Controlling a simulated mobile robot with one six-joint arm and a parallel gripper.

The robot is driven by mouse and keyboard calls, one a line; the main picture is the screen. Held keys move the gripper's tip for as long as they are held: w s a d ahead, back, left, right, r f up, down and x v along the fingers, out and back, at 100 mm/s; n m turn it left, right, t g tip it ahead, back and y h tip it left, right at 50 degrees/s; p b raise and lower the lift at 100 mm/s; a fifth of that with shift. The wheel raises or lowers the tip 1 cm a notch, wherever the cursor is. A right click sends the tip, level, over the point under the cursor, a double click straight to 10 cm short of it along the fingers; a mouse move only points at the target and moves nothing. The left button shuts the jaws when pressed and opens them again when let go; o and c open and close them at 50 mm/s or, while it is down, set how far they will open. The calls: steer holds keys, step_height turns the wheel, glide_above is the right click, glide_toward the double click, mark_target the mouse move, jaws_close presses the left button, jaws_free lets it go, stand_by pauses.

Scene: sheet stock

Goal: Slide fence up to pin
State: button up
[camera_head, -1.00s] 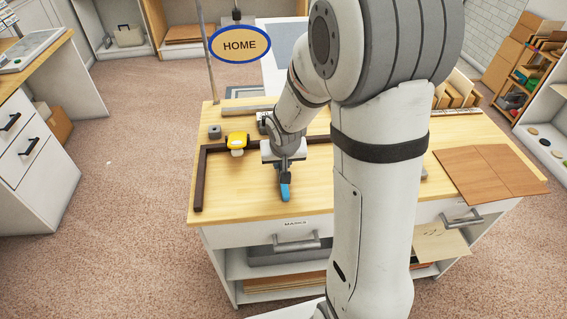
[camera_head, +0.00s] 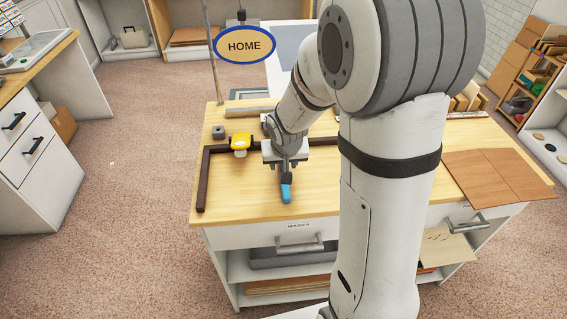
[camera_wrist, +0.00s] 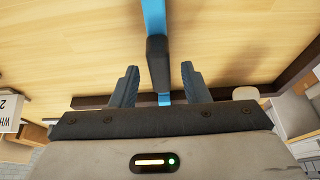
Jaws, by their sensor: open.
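A dark brown L-shaped bar, which looks like the fence (camera_head: 202,185), lies on the wooden bench top (camera_head: 245,195). Its short leg is at the left and its long leg runs behind my gripper. The long leg also crosses the wrist view (camera_wrist: 92,102). My gripper (camera_head: 286,172) points down over the bench. In the wrist view, my gripper (camera_wrist: 160,78) is open, with a dark grip (camera_wrist: 157,62) of a blue piece (camera_wrist: 153,18) between its fingers and gaps on both sides. The blue end (camera_head: 286,192) shows below the fingers in the head view. I cannot make out a pin.
A yellow and white item (camera_head: 240,145) sits by the long leg, with a small grey block (camera_head: 218,132) behind it. Brown sheets (camera_head: 495,175) lie at the bench's right end. My arm hides the bench's middle right. The front left top is clear.

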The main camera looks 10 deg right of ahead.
steer(key=v, duration=0.7)
steer(key=shift+r, duration=0.15)
steer(key=shift+s, duration=0.2)
steer(key=s+r+g, duration=0.1)
steer(key=s+r, duration=0.2)
steer(key=s, duration=0.6)
steer(key=s+r+n, duration=0.1)
steer(key=s+r, duration=0.1)
steer(key=s, duration=0.7)
steer(key=shift+d+r+n+g+y, duration=0.3)
steer(key=shift+d+r+g, duration=0.1)
steer(key=shift+d, duration=0.05)
stand_by(0.6)
